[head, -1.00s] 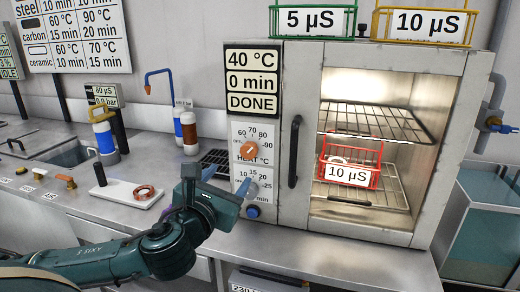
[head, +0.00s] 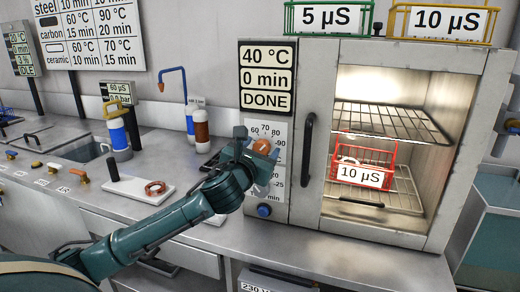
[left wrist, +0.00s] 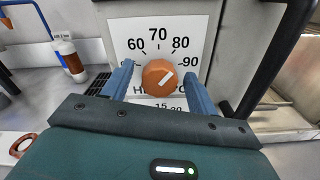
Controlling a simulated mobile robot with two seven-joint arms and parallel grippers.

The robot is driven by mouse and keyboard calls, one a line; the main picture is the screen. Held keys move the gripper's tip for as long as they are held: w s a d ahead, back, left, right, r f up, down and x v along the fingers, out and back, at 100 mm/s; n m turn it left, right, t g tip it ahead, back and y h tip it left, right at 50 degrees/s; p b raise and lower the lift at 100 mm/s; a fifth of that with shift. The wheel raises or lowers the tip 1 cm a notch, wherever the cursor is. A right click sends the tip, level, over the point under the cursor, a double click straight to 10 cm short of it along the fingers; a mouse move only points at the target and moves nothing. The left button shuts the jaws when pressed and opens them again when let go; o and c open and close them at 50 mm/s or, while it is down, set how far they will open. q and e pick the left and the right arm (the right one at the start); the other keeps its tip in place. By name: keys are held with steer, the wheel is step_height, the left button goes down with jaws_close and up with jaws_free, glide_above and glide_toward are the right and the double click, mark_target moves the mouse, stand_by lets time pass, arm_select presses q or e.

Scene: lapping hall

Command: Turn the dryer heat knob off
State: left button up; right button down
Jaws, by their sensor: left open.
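The orange heat knob (head: 263,146) is on the dryer's front panel, partly hidden by my gripper in the head view. My left gripper (head: 262,160) is open in front of the panel. In the left wrist view its two blue fingers (left wrist: 158,88) stand on either side of the knob, with gaps showing; contact is not visible. The dryer display (head: 267,78) reads 40 °C, 0 min, DONE. My right gripper is not in view.
Just right of the panel is the dryer's black door handle (head: 308,150). A blue button (head: 264,211) sits below the dials; the minutes dial is mostly hidden. A red basket (head: 362,168) stands inside the lit dryer. Bottles (head: 201,131) stand left on the bench.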

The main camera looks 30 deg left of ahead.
arm_select(q)
steer(key=shift+w, duration=0.1)
steer(key=c, duration=1)
